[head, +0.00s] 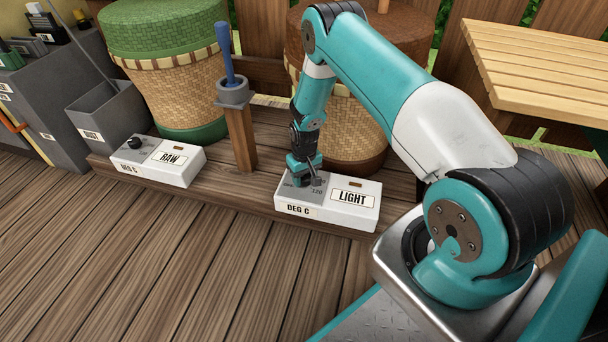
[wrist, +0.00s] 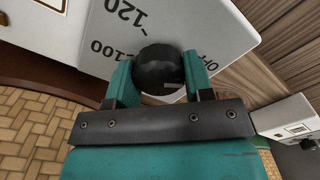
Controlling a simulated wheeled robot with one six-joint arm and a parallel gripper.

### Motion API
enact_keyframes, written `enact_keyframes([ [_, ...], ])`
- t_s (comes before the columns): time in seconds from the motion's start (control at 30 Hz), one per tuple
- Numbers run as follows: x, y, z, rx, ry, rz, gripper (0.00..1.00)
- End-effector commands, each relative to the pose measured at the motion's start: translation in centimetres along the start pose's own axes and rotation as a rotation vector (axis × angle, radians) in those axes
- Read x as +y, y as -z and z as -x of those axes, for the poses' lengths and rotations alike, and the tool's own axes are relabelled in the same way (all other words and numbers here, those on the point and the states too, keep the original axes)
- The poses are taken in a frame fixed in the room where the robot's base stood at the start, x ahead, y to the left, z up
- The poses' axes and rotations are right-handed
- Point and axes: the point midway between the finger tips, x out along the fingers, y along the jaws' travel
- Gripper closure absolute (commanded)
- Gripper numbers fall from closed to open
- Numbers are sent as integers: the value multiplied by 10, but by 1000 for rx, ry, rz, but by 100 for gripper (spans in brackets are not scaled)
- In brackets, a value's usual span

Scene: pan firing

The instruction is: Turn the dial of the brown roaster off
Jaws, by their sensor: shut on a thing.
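The white LIGHT control box (head: 345,212) stands on the plank step in front of the brown roaster (head: 372,150), a woven basket shape with a brown lid. My arm partly hides the roaster. Marks for 120, 100 and a partly covered OFF surround the dial. A pale line shows at its lower edge; its exact pointing is unclear.
A second white box labelled RAW (head: 170,160), with a black knob, stands to the left before the green roaster (head: 165,85). A wooden post (head: 241,140) with a grey cup and blue-handled tool stands between the boxes. The plank floor in front is clear.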

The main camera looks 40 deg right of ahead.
Motion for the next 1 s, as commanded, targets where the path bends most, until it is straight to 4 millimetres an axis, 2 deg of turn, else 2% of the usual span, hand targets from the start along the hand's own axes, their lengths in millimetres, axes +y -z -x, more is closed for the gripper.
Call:
enact_keyframes([
  [0.5, 0, -3, -1, -9, -1, 18, 76],
  [0.53, 0, -3, -1, -9, -1, 18, 46],
  [0.6, 0, -2, -1, -7, -1, 18, 30],
  [0.63, 0, -2, -1, -7, -1, 18, 27],
  [0.87, 0, -1, 0, -3, 0, 18, 27],
  [1.0, 0, 0, 10, -1, 0, 18, 27],
])
